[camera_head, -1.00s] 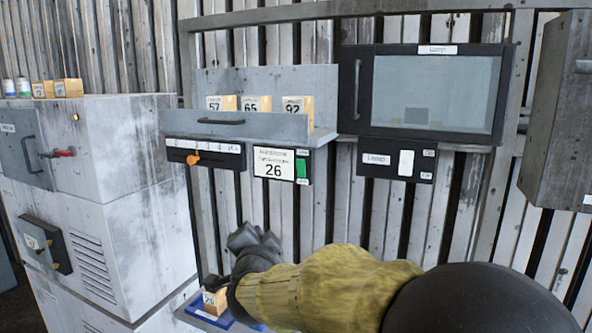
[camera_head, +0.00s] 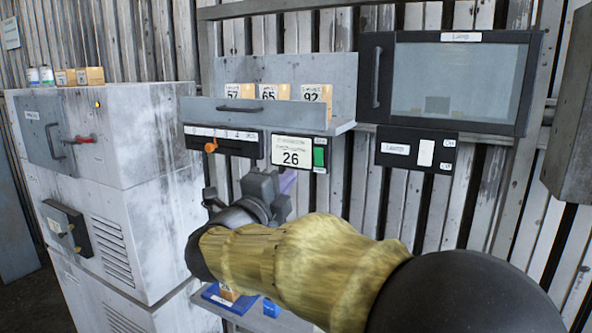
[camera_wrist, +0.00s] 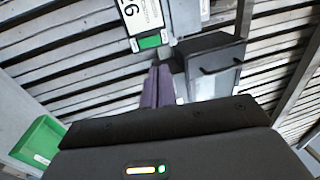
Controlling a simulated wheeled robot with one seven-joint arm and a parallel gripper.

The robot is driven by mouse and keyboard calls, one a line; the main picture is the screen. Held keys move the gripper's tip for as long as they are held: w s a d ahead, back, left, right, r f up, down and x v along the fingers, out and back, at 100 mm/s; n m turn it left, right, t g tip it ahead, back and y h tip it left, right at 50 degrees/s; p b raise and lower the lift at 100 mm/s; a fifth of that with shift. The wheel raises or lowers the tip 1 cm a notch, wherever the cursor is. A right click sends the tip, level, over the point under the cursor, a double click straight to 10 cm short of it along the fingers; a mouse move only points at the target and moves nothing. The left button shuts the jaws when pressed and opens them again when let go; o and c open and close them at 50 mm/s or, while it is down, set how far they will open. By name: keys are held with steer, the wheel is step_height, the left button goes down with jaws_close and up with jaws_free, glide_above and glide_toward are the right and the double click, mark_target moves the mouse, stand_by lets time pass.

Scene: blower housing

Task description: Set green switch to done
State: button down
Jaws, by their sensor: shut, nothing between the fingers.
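The green switch (camera_head: 319,156) is on the panel beside the white display reading 26 (camera_head: 291,152), under the grey shelf. Small white labels sit above and below it, too small to read. Its position relative to them is unclear. In the wrist view the green switch (camera_wrist: 150,42) shows just beyond my fingertips, beside the display's edge. My gripper (camera_head: 287,180) is below and slightly left of the switch, apart from it in the head view. In the wrist view my gripper's purple fingers (camera_wrist: 158,74) are together and empty, pointing toward the panel.
An orange lever (camera_head: 211,146) sits on a numbered panel left of the display. Numbered blocks stand on the grey shelf (camera_head: 225,112). A dark cabinet with a glass door (camera_head: 460,75) and white switch (camera_head: 426,152) is to the right. A green tray (camera_wrist: 38,142) is at the lower left.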

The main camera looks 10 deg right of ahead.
mark_target(319, 148)
steer(key=p+x, duration=0.6)
steer(key=x, duration=0.6)
steer(key=shift+r+p, duration=0.15)
steer(key=shift+p, duration=0.25)
steer(key=shift+w+d, duration=0.25)
steer(key=shift+w, duration=0.15)
steer(key=shift+d+p, duration=0.15)
steer(key=shift+p, duration=0.2)
